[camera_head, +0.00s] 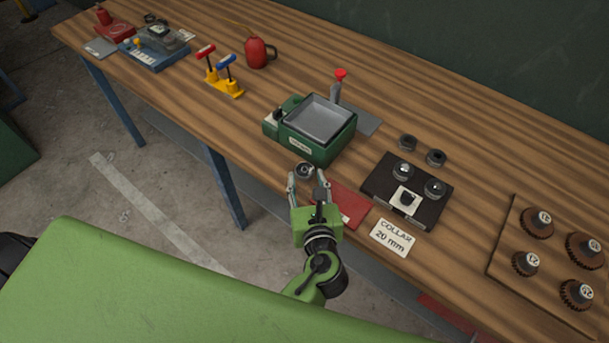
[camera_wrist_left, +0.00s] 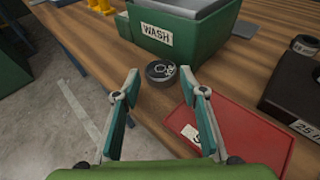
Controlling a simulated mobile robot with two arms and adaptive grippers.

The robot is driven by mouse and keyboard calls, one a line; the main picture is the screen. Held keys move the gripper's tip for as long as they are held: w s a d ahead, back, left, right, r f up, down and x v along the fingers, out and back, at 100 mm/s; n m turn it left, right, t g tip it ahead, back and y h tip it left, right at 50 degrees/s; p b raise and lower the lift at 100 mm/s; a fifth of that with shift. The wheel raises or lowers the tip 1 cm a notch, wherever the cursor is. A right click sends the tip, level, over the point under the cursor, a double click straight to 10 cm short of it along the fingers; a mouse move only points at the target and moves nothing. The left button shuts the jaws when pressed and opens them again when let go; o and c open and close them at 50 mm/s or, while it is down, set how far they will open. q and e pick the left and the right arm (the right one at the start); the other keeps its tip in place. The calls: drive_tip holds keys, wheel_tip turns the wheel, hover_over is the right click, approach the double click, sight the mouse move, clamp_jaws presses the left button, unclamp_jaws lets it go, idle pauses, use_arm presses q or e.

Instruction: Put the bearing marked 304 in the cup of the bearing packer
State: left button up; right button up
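A dark round bearing (camera_head: 305,170) lies on the wooden bench in front of the green wash tank. In the left wrist view the bearing (camera_wrist_left: 162,72) has pale marks on its face, too small to read surely as 304. My left gripper (camera_head: 306,178) is open, its fingers apart. In the left wrist view its fingertips (camera_wrist_left: 160,80) are on either side of the bearing, which appears just beyond or between them; I cannot tell if they touch it. A grey device with a red knob (camera_head: 340,74) stands behind the tank; I cannot tell whether it is the bearing packer. No cup shows clearly.
The green tank (camera_head: 318,153) is labelled WASH. A red mat (camera_head: 351,197) lies right of my gripper. A black block (camera_head: 378,192) with round parts and a COLLAR 20 mm card (camera_head: 392,238) are farther right. A gear board (camera_head: 510,258) is at far right.

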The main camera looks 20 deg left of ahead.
sight(305, 172)
use_arm(q)
drive_tip(key=shift+x, duration=1.15)
drive_tip(key=c, duration=1)
drive_tip(key=shift+r, duration=0.1)
